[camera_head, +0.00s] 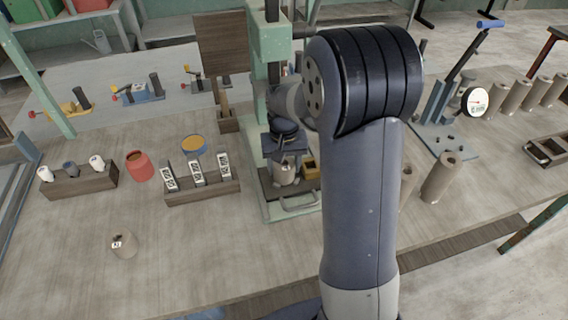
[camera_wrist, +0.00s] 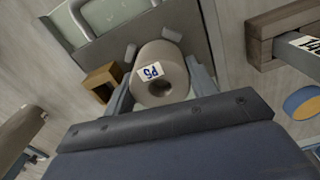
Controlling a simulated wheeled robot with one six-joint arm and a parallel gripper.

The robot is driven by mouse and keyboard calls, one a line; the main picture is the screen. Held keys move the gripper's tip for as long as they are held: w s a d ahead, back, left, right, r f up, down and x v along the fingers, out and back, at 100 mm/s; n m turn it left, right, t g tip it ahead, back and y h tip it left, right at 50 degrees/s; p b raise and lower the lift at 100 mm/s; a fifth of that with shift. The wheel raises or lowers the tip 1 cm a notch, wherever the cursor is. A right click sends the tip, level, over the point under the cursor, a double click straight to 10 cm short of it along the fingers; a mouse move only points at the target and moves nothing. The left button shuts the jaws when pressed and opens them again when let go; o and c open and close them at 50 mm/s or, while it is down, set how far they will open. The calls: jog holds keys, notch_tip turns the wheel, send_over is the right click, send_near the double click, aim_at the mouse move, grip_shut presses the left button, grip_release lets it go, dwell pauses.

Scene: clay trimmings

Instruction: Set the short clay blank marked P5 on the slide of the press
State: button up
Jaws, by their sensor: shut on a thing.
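The short clay blank marked P5 (camera_wrist: 162,62) is a grey-beige cylinder with a hole in its end and a white label. My gripper (camera_wrist: 160,82) is shut on it, one finger on each side. In the head view the blank (camera_head: 285,174) hangs upright under my gripper (camera_head: 286,160), inside the green press (camera_head: 268,45). It is over the press's slide (camera_head: 268,190), which has a pale handle (camera_head: 298,202) at the front. I cannot tell whether the blank's underside touches the slide. My arm hides the right part of the press.
A small yellow-brown block (camera_wrist: 102,82) sits close beside the blank. Left of the press stand a wooden rack (camera_head: 205,192) with labelled pieces, a red pot (camera_head: 139,165) and another short blank (camera_head: 124,244). A taller clay cylinder (camera_head: 440,178) stands to the right. The front left table is mostly clear.

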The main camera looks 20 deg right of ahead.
jog(key=shift+f, duration=0.2)
jog(key=o, duration=0.9)
jog(key=shift+c, duration=0.2)
jog(key=shift+r, duration=0.1)
notch_tip(320, 180, up, 12)
jog(key=shift+r, duration=0.15)
notch_tip(320, 180, down, 12)
jog(key=shift+r, duration=1.65)
